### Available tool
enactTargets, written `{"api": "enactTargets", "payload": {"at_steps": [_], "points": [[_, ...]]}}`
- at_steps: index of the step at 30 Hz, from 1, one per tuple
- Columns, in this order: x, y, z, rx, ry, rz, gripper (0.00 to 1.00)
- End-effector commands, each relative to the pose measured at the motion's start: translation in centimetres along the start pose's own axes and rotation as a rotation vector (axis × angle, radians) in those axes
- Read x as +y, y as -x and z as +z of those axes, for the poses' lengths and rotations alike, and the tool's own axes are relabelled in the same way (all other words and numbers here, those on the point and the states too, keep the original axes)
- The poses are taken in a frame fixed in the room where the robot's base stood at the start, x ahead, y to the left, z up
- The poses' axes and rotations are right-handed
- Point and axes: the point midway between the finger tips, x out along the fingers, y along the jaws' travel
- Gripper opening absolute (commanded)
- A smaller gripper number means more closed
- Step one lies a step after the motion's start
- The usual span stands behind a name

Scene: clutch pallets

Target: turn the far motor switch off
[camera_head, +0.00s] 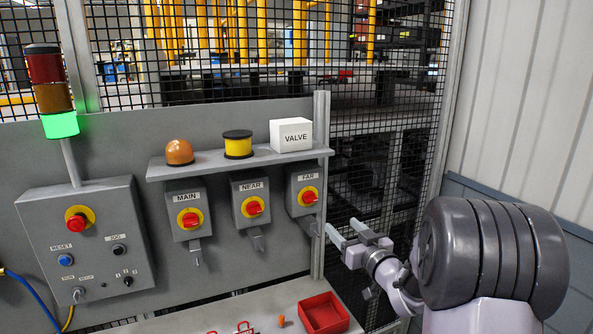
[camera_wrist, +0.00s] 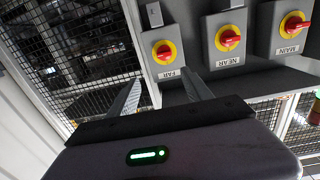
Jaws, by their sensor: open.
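The far motor switch (camera_head: 308,196) is a grey box labelled FAR with a red knob on a yellow disc. It is the rightmost of three such boxes under the shelf. In the wrist view the far switch (camera_wrist: 165,51) appears upside down, just beyond the fingers. My gripper (camera_head: 344,234) is open and empty, to the lower right of the far switch and apart from it. In the wrist view the two fingers of my gripper (camera_wrist: 160,88) point toward the far box, with its knob between and above their tips. The exact distance is hard to tell.
The near switch (camera_head: 252,207) and main switch (camera_head: 188,217) hang to the left. A shelf (camera_head: 240,162) above holds an orange dome, yellow spool and white VALVE box. A post (camera_head: 320,180) stands beside the far box. A red tray (camera_head: 323,314) lies below. A mesh fence is behind.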

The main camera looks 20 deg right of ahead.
Motion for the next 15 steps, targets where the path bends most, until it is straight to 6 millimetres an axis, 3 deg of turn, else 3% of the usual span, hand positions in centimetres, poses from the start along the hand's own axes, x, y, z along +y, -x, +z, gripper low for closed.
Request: {"api": "enactTargets", "payload": {"at_steps": [5,15], "points": [[-0.1,-1.5,0.2,0.026,0.005,-0.038,0.58],[-0.6,-11.6,0.0,0.026,0.006,-0.038,0.58]]}}
